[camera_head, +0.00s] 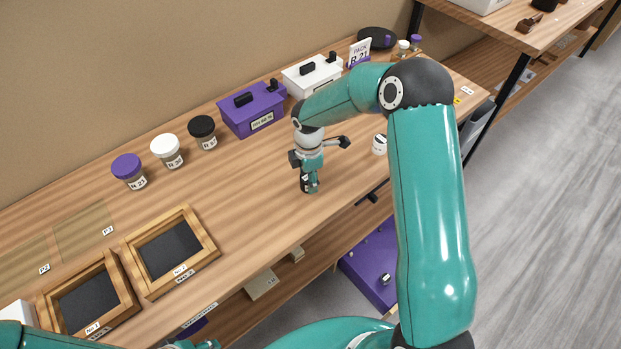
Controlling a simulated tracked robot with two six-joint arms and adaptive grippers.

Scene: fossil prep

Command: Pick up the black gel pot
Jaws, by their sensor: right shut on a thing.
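My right gripper (309,179) points down over the front middle of the table, its fingers shut on a small dark thing. That thing is mostly hidden between the fingers; it looks like the black gel pot (306,183), but its lid and label cannot be read clearly. It is at or just above the table top; I cannot tell if it touches. A teal part at the bottom edge looks like my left gripper (196,345), mostly cut off, so its fingers cannot be judged.
Larger jars with purple (128,170), white (166,150) and black (202,132) lids stand left. A purple box (252,110) and a white box (312,76) stand behind. Wooden frames (170,250) lie front left. A small white cup (379,144) stands right of the gripper.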

